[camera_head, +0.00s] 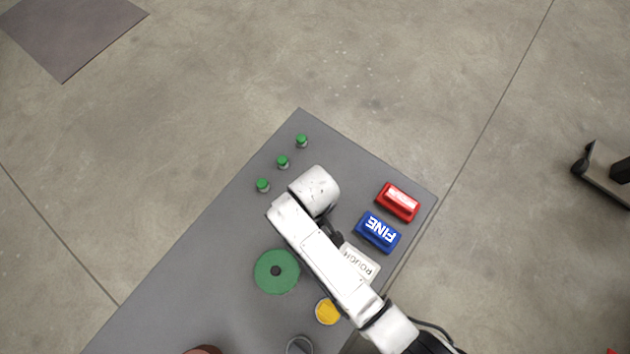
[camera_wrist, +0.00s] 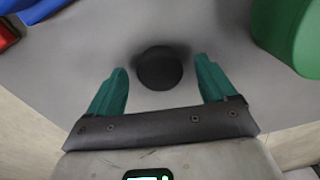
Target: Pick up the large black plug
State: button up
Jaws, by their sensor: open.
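The large black plug (camera_wrist: 160,69) shows in the wrist view as a round, dark top on the grey table. My gripper (camera_wrist: 161,66) is open, with one teal finger to the left of the plug and one to the right. A gap shows between the plug and each finger, and neither finger looks closed on it. In the head view my white arm lies over this part of the table, and I cannot make out the plug there.
The grey table (camera_head: 180,285) holds a red block (camera_head: 398,202), a blue "FINE" block (camera_head: 378,232), a white "ROUGH" block (camera_head: 361,264), a green disc (camera_head: 277,272), a yellow round piece (camera_head: 327,311) and small green-topped pieces (camera_head: 282,162). A large green rounded thing (camera_wrist: 292,35) is right of my gripper.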

jog(key=c, duration=1.1)
